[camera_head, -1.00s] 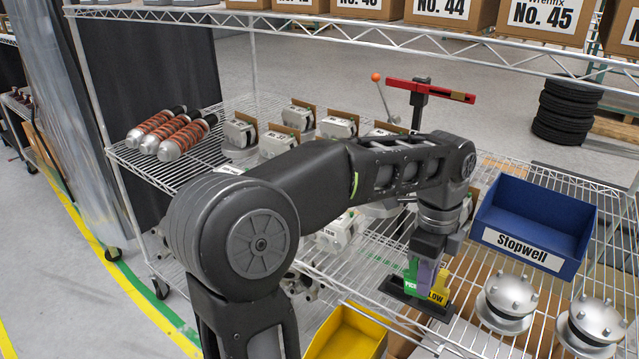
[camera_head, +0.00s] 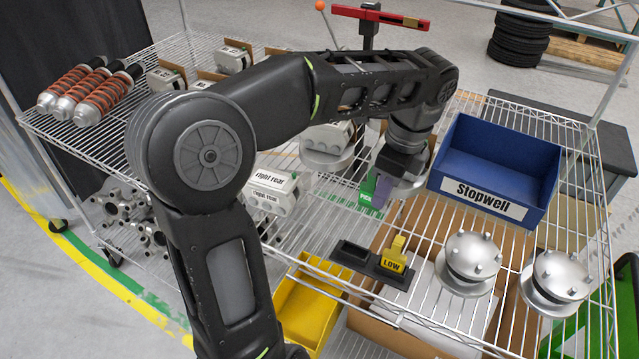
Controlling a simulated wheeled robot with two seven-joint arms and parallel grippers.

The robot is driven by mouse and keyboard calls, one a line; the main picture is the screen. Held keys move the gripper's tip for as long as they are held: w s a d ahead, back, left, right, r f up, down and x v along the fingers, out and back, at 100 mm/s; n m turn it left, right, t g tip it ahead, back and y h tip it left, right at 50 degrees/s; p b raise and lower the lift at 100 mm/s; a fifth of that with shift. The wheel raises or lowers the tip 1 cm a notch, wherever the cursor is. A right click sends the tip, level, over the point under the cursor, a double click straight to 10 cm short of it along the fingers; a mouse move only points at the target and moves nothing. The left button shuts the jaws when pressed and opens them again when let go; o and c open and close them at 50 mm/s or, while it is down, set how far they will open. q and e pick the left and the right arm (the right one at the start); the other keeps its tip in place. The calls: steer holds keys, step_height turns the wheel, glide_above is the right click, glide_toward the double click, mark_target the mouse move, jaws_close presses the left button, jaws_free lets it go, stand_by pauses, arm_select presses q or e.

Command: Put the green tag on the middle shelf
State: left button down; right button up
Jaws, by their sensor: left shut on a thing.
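My left gripper (camera_head: 384,190) is shut on the green tag (camera_head: 366,200), which reads "PICK" in part. It holds the tag above the middle shelf (camera_head: 420,222), up and left of a black tag holder (camera_head: 375,265). A yellow "LOW" tag (camera_head: 393,262) stands in the holder's right side, and the left slot is empty. The gap between the green tag and the wire shelf is hard to judge. My right gripper is not in view.
A blue "Stopwell" bin (camera_head: 490,195) stands right of the gripper. Silver hubs (camera_head: 470,265) sit at the front right. Brake calipers (camera_head: 275,190) and orange coil shocks (camera_head: 95,92) are to the left. A yellow bin (camera_head: 308,305) and a cardboard box (camera_head: 365,325) are lower down.

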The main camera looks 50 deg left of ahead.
arm_select(q)
steer(key=shift+f+b, duration=0.35)
steer(key=shift+f, duration=0.05)
step_height(320, 180, down, 3)
steer(key=b, duration=0.2)
steer(key=shift+r+b, duration=0.1)
steer(key=shift+b, duration=0.3)
step_height(320, 180, down, 2)
steer(key=shift+f, duration=0.3)
steer(key=shift+f+p, duration=0.35)
steer(key=shift+f, duration=1.55)
steer(key=c, duration=1.5)
jaws_free()
steer(key=shift+o, duration=0.3)
steer(key=shift+r, duration=0.1)
